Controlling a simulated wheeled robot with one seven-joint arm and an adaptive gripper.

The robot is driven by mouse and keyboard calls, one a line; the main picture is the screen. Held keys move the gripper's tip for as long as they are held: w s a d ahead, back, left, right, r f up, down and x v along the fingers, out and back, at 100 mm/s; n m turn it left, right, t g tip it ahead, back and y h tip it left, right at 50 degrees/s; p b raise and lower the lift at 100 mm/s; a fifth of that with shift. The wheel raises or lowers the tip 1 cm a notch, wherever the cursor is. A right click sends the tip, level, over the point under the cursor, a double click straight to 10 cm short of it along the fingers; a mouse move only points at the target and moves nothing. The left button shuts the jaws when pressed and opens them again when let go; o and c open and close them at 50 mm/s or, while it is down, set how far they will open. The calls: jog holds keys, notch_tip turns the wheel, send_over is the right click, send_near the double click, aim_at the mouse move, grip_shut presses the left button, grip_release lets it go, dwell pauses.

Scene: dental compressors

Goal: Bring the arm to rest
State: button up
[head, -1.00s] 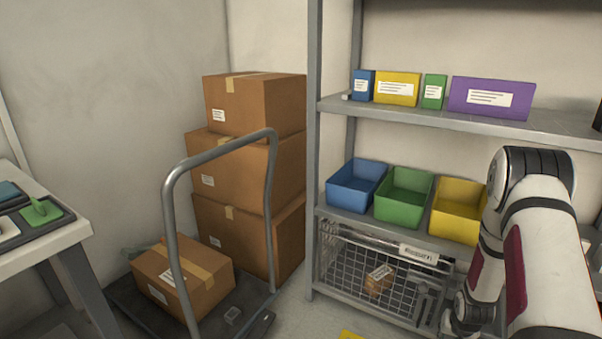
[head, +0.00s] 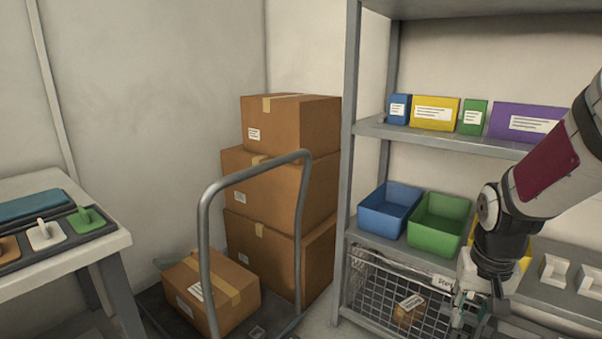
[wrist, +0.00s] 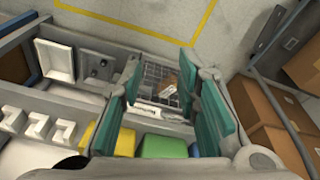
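My arm comes in from the right edge of the head view and bends down at the wrist. My gripper (head: 472,312) hangs in front of the shelf rack (head: 348,200), near the wire basket (head: 385,292), and is partly cut off by the lower edge. In the wrist view my gripper (wrist: 163,75) shows two teal-padded fingers spread wide apart with nothing between them. The wire basket (wrist: 158,74) with a small brown box (wrist: 167,86) in it lies beyond the fingers.
Blue (head: 389,210) and green (head: 438,222) bins stand on the middle shelf; a yellow bin (wrist: 92,135) is partly hidden. A cart handle (head: 255,168), stacked cartons (head: 285,180) and a white table (head: 110,240) stand left. Floor with a yellow line (wrist: 150,37) is open.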

jog(key=s+a+r+n+g, duration=0.1)
jog(key=s+a+r, duration=0.3)
jog(key=s, duration=0.5)
jog(key=s+a+r+n+y, duration=0.1)
jog(key=s+a+r, duration=0.3)
jog(key=s, duration=0.5)
jog(key=s+a+r+n+g, duration=0.1)
jog(key=s+a+r, duration=0.3)
jog(key=s, duration=0.5)
notch_tip(320, 180, up, 34)
jog(key=t+p, duration=0.4)
jog(key=p, duration=2.9)
jog(key=shift+n+p, duration=0.35)
jog(key=shift+n, duration=0.05)
jog(key=shift+r, duration=0.1)
